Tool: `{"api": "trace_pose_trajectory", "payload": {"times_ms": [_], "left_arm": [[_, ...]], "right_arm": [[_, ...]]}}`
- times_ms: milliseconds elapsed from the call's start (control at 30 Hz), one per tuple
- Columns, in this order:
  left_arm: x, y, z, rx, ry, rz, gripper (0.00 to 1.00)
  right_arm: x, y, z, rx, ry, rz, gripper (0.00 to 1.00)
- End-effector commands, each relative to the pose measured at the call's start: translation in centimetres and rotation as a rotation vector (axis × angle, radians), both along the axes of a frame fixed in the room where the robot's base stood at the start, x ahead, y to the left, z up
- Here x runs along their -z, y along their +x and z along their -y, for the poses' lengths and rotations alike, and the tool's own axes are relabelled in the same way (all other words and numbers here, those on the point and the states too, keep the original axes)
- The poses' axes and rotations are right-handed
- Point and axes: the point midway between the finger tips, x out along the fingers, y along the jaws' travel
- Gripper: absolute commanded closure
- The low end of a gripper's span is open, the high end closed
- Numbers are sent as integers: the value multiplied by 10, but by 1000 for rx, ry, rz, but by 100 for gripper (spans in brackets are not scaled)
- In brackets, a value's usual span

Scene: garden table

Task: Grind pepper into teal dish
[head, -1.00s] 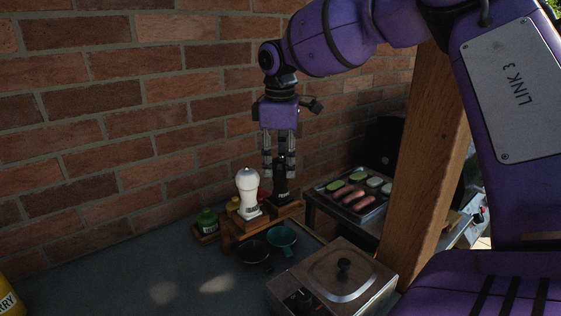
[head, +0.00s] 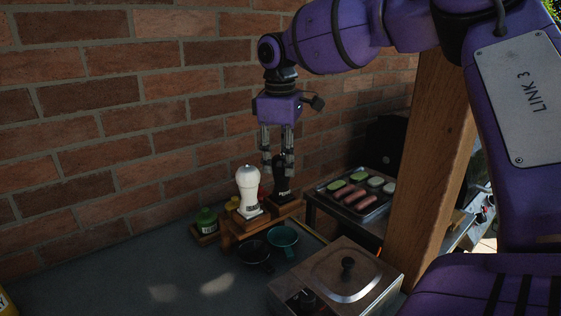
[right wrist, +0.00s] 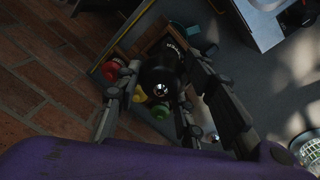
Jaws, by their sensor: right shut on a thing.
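A dark pepper grinder (head: 283,184) stands upright on a wooden rack (head: 236,228). My right gripper (head: 277,166) reaches down from above and is shut on the grinder's upper part. In the right wrist view the grinder's round top (right wrist: 160,80) sits between the two fingers of the right gripper (right wrist: 168,88). A teal dish (head: 284,241) is on the table in front of the rack, with its handle toward the front. My left gripper is not in view.
A white shaker (head: 248,192) stands on the rack just left of the grinder. A dark dish (head: 254,253) sits beside the teal one. A green bottle (head: 207,221) is at the left, and a lidded metal box (head: 335,275) at the front right. Food lies on a grill tray (head: 358,194).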

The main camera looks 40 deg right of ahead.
Motion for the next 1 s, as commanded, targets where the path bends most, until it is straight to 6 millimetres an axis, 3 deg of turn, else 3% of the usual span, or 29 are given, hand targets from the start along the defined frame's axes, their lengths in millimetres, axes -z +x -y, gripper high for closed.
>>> {"api": "trace_pose_trajectory", "payload": {"times_ms": [300, 1000], "left_arm": [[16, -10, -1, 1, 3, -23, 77], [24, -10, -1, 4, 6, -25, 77]], "right_arm": [[2, 0, 0, 149, 0, 1, 90], [1, -1, 1, 395, 0, 1, 90]]}}
